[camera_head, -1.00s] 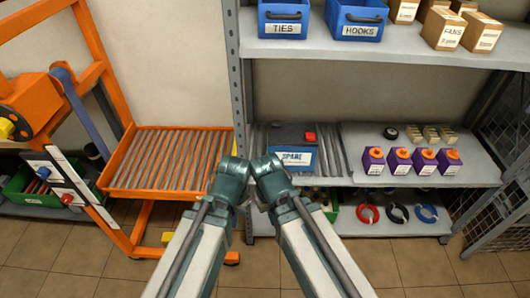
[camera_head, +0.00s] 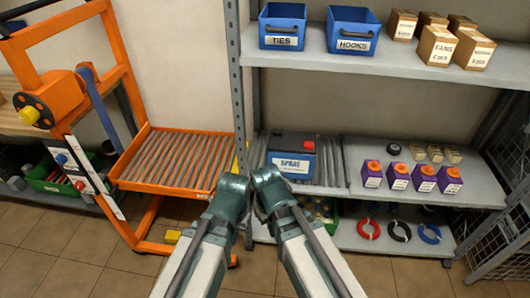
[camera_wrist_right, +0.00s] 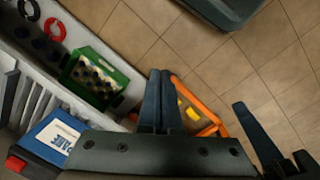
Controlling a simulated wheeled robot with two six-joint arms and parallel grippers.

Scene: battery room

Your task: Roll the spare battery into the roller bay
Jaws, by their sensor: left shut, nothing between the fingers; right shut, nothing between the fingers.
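An orange-framed roller tray (camera_head: 175,158), part of a cart, is left of the shelf post and empty. My left gripper (camera_head: 232,184) and right gripper (camera_head: 267,179) are close together in front of the shelf, just below and nearer than the battery. In the wrist view my right gripper (camera_wrist_right: 160,100) is shut and empty, apart from the battery.
The shelf post (camera_head: 238,100) stands between the tray and battery. Purple boxes (camera_head: 398,176) are at the right on the same shelf, with a green crate (camera_wrist_right: 94,76) below. Blue bins (camera_head: 352,30) are above.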

